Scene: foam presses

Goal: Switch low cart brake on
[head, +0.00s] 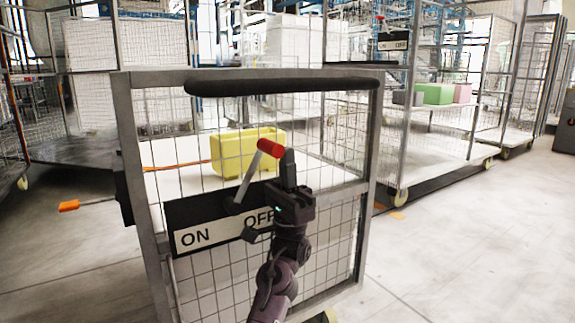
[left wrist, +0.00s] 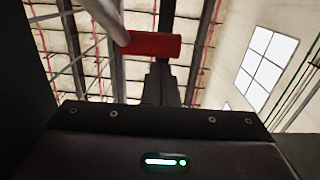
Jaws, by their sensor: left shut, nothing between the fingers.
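The low cart (head: 145,180) stands in front of me, a grey wire-mesh frame with a black top bar. Its brake plate (head: 190,240) reads ON at the left and OFF at the right. The brake lever (head: 248,180) is a grey rod tilted up and to the right, with a red grip (head: 270,148) on its end. My left gripper (head: 288,155) points up just right of the red grip, shut and empty. In the left wrist view the red grip (left wrist: 155,45) shows close by the fingers (left wrist: 160,75); whether they touch is unclear. My right gripper is not in view.
A yellow block (head: 235,150) lies inside the cart behind the mesh. Another mesh cart with green and pink blocks (head: 435,93) stands behind right. The floor at right (head: 470,230) is clear.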

